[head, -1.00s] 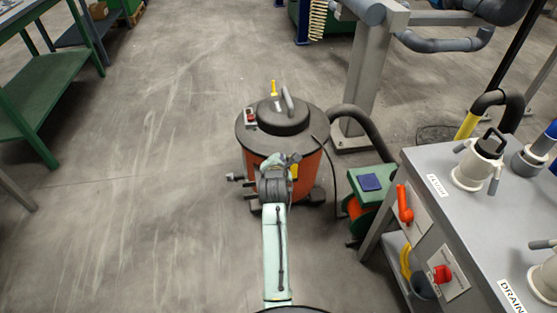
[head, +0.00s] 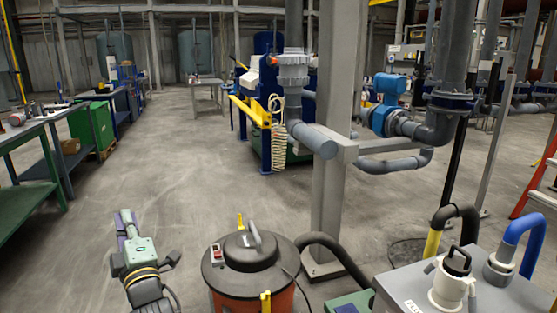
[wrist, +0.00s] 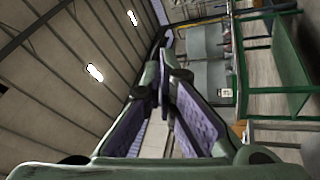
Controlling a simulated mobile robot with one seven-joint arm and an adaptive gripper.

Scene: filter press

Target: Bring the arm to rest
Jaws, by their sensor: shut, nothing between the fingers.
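My arm reaches up from the bottom edge of the head view, left of the vacuum drum. My gripper (head: 127,220) is at its end, over open floor, with nothing held. In the wrist view my gripper (wrist: 160,78) shows green fingers with purple pads that come together at their tips, with nothing between them. The wrist view is turned on its side, with the ceiling and its lamps at the left.
An orange-and-black vacuum drum (head: 245,262) stands close right of my arm, its hose running right. A grey post (head: 338,140) stands behind it. A valve table (head: 410,283) is at the right. Green benches (head: 38,195) line the left. Floor ahead is clear.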

